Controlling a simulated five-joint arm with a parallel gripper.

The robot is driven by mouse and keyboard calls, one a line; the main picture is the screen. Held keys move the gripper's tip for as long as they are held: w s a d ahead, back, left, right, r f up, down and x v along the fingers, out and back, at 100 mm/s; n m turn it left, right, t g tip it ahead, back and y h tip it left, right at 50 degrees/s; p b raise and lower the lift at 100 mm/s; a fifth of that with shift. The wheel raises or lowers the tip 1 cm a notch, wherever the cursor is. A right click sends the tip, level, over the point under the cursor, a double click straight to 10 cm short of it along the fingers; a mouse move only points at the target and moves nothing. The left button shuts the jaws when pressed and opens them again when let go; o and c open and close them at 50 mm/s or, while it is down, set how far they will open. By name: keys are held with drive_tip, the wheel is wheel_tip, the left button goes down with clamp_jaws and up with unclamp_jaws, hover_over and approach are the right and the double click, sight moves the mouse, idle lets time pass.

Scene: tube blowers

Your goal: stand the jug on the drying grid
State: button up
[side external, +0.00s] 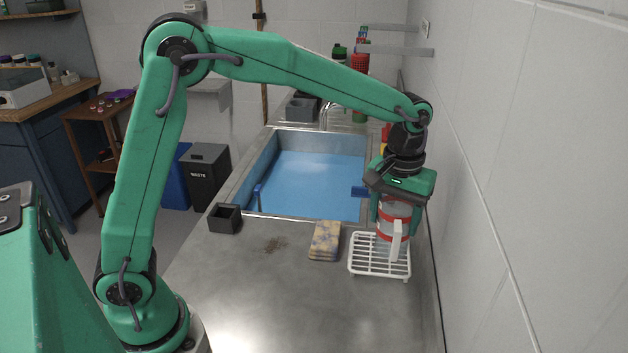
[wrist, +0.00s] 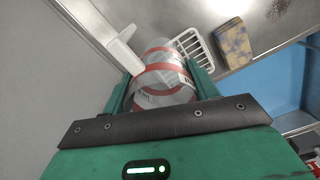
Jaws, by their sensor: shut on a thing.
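The jug (side external: 393,228) is clear grey with red bands and a white handle. My gripper (side external: 397,217) points down and is shut on the jug's sides, one finger on each side. The jug is upright at the right rear part of the white wire drying grid (side external: 362,266). I cannot tell whether its base touches the wires. In the wrist view the jug (wrist: 163,88) lies between my fingers, with its handle towards the upper left. Part of the drying grid (wrist: 190,44) shows beside it; the rest is hidden.
A speckled sponge (side external: 325,240) lies left of the grid, and a small black box (side external: 225,217) stands farther left. The blue-floored sink (side external: 315,180) is behind. The wall (side external: 500,200) is close on the right. The front of the counter (side external: 290,300) is clear.

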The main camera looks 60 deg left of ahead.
drive_tip(key=shift+w+a+f, duration=0.85)
drive_tip(key=shift+a+f, duration=0.25)
drive_tip(key=shift+f, duration=0.4)
drive_tip(key=shift+w+a+f, duration=0.9)
drive_tip(key=shift+a+f, duration=0.25)
drive_tip(key=shift+f, duration=0.4)
drive_tip(key=shift+w+a+f, duration=0.85)
drive_tip(key=shift+a+f, duration=0.25)
drive_tip(key=shift+f, duration=0.4)
drive_tip(key=shift+f, duration=0.1)
drive_tip(key=o, duration=1)
wheel_tip(320, 180, up, 12)
drive_tip(key=shift+r, duration=0.15)
drive_tip(key=shift+s, duration=0.1)
